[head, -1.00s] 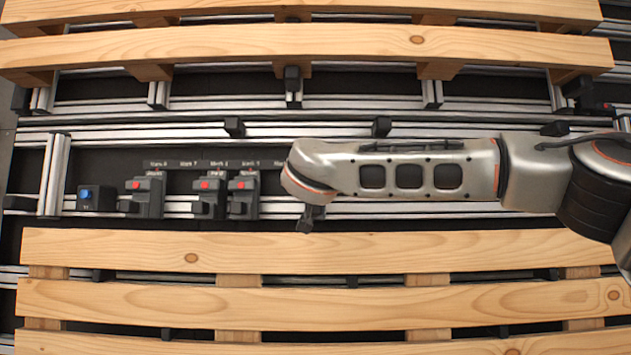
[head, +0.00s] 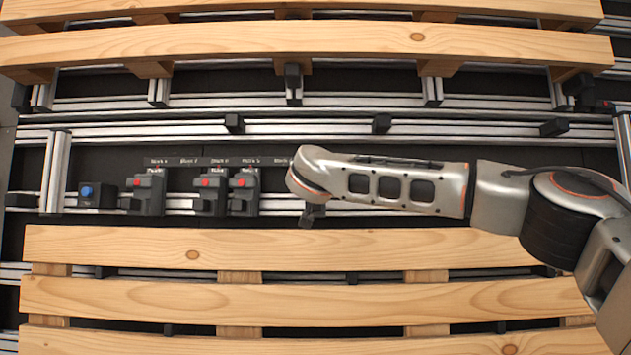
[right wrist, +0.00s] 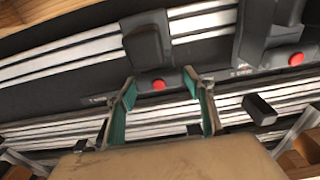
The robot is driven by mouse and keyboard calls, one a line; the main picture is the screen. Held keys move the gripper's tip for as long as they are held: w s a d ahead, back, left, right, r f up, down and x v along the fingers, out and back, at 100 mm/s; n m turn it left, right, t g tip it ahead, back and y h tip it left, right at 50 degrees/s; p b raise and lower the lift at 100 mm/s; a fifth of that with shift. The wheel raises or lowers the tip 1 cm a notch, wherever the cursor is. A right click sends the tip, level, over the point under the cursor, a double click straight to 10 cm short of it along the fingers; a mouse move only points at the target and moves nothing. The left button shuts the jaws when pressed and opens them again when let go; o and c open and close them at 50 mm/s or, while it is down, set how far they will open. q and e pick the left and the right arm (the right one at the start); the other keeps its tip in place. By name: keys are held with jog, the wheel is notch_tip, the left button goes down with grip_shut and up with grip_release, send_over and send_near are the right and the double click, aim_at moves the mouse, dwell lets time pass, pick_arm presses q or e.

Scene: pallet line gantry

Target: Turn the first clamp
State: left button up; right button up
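Several grey clamps with red buttons sit along the metal rail; in the head view they show as a left one (head: 149,194), a middle one (head: 210,194) and a right one (head: 244,193). Mark labels run behind them. My right arm reaches in from the right and its end hides my right gripper in the head view. In the right wrist view my right gripper (right wrist: 160,90) is open, with its green-lined fingers apart. A dark clamp (right wrist: 147,42) with a red button lies just beyond, framed by the fingertips; contact cannot be told. Another clamp (right wrist: 272,35) stands to its right.
A dark box with a blue button (head: 96,196) sits at the rail's left end. Wooden pallets lie behind (head: 300,46) and in front (head: 300,297) of the rails. Small black stops (head: 381,123) stick up from the rear rail.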

jog(key=shift+r+n+p, duration=0.2)
jog(key=shift+n+p, duration=0.3)
jog(key=shift+n, duration=0.4)
jog(key=n, duration=0.2)
jog(key=shift+a+f+n+p, duration=0.15)
jog(key=shift+n+p, duration=0.15)
jog(key=shift+p, duration=0.1)
jog(key=o, duration=1.1)
jog(key=shift+f, duration=0.1)
jog(key=v, duration=1.2)
jog(key=shift+d, duration=0.25)
